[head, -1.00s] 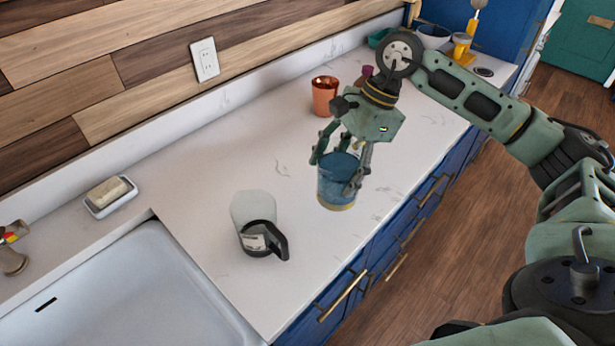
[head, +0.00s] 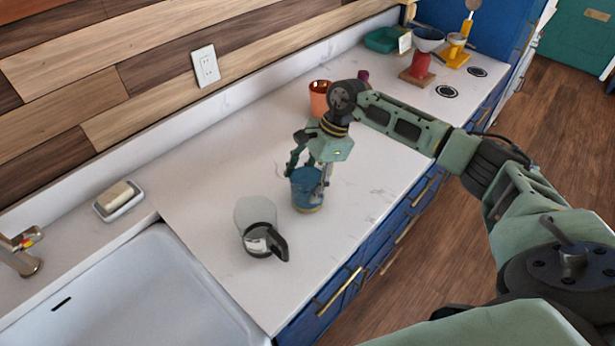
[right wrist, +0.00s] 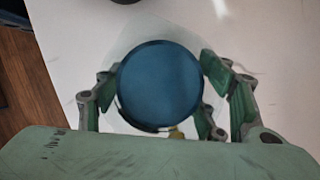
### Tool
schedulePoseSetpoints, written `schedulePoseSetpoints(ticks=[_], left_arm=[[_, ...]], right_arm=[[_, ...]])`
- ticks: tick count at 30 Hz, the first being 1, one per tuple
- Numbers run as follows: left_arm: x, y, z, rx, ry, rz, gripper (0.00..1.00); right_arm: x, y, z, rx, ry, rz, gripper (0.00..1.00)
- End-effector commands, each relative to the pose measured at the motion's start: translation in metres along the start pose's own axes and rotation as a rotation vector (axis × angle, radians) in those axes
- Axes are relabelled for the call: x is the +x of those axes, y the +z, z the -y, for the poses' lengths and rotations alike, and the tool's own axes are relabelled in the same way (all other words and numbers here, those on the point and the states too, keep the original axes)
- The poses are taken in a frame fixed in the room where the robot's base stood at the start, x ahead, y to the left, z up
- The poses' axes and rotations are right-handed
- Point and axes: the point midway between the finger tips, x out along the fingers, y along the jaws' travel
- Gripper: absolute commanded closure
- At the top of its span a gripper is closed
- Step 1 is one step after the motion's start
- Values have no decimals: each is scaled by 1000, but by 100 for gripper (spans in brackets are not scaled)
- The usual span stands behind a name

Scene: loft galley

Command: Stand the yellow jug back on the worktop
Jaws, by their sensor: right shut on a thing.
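My right gripper (head: 311,184) is shut on a blue, see-through vessel (head: 306,194) with a yellowish base, held upright over the worktop (head: 215,180). I cannot tell whether its base touches the surface. In the right wrist view the gripper (right wrist: 165,95) has fingers on both sides of the vessel's round blue top (right wrist: 160,85), with a pale clear rim around it. No plainly yellow jug shows; the held vessel has only a yellow base. My left gripper is not in view.
A clear carafe (head: 256,214) with a black handle is left of the held vessel, near the sink (head: 130,290). A copper cup (head: 319,97) stands behind. The worktop's front edge is close on the right.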

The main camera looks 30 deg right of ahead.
Motion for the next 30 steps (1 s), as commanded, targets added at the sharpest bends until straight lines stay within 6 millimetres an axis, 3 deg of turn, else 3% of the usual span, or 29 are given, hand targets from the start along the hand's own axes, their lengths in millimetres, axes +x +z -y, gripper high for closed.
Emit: schedulePoseSetpoints(ticks=[13,14,20,30], left_arm=[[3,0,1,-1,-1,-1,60],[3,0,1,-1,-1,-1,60],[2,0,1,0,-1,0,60],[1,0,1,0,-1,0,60]], right_arm=[[5,-2,1,-2,-4,2,91],[6,-2,0,-1,-1,0,34],[5,-2,0,-1,0,0,16],[4,-2,0,-1,0,0,16]])
